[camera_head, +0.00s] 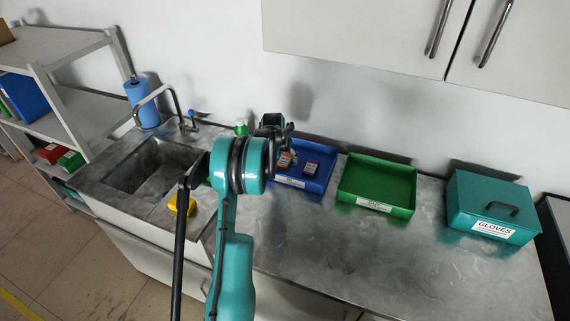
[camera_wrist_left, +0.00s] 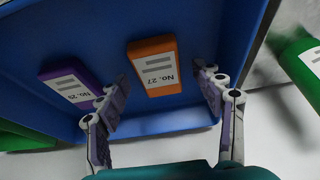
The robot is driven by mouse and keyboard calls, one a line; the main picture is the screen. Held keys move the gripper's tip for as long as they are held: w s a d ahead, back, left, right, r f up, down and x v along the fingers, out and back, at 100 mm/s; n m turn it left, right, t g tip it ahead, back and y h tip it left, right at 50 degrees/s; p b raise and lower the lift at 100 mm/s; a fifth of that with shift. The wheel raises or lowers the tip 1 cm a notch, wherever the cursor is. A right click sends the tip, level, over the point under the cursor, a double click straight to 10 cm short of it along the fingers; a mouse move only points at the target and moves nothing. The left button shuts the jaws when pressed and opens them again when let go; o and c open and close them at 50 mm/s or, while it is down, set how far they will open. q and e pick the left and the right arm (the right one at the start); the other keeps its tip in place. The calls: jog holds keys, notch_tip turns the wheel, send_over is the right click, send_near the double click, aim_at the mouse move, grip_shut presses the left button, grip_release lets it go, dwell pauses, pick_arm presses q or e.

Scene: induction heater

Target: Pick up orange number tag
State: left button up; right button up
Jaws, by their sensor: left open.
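The orange number tag (camera_wrist_left: 155,66), labelled "No. 27", lies in the blue tray (camera_wrist_left: 100,28) in the left wrist view. In the head view the orange tag (camera_head: 284,160) shows small, partly behind my gripper. My left gripper (camera_wrist_left: 162,96) is open, with one finger to each side of the orange tag's lower end in the picture; I see no contact. In the head view the left gripper (camera_head: 272,135) is over the blue tray's left part. A purple tag (camera_wrist_left: 73,86) lies left of the orange one in the wrist view. My right gripper is not in view.
A green tray (camera_head: 372,200) stands right of the blue tray, then a teal gloves box (camera_head: 490,213). A sink (camera_head: 150,168) with a yellow item (camera_head: 182,204) near it is at left. A green bottle (camera_wrist_left: 305,62) stands beside the blue tray. The front counter is clear.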

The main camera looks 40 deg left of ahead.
pick_arm(q)
jog(key=shift+w+f, duration=0.1)
jog(key=shift+f, duration=0.15)
jog(key=shift+r, duration=0.15)
jog(key=shift+c, duration=0.6)
jog(key=c, duration=0.9)
